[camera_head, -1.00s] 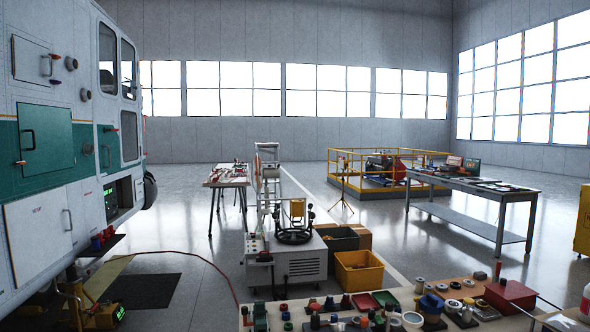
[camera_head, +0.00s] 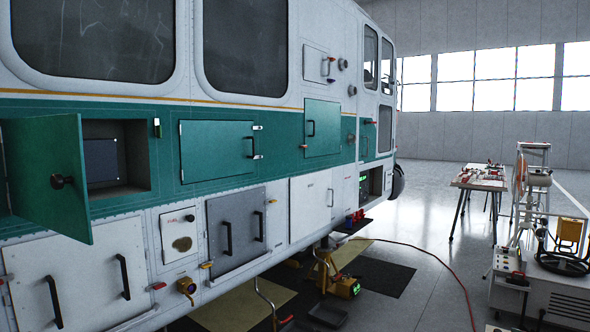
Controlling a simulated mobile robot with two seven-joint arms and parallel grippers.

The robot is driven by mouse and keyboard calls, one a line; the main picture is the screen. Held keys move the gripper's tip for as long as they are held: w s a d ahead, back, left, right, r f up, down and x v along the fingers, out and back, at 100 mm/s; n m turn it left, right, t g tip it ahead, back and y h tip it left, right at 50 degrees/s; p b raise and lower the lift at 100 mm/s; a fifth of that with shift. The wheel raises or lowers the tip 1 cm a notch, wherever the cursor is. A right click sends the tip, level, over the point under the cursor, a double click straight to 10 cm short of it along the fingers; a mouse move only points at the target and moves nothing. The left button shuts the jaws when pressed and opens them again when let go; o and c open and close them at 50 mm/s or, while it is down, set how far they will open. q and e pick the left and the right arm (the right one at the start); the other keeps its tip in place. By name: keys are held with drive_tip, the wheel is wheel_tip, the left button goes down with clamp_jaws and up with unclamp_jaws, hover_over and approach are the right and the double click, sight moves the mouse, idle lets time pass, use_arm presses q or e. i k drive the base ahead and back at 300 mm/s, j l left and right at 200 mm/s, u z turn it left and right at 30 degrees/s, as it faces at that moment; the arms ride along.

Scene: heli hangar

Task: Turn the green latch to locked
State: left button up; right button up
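A small latch with a green-looking body and pale top (camera_head: 157,127) sits on the helicopter's side, at the right edge of an open compartment (camera_head: 118,158). It appears upright; it is too small to tell whether it is locked. The compartment's green door (camera_head: 45,170) is swung open to the left, with a dark round knob (camera_head: 62,181). A closed green panel (camera_head: 216,150) to the right has a dark handle (camera_head: 250,147) and two small pale latches at its right edge. Neither of my grippers is in view.
White and grey lower panels with black handles line the fuselage (camera_head: 290,90). A yellow jack (camera_head: 340,284), dark mats and a red hose lie on the floor. A tool table (camera_head: 480,180) and cart stand right, with free floor between.

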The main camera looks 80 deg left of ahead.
sight(157, 130)
drive_tip(key=u, duration=3.6)
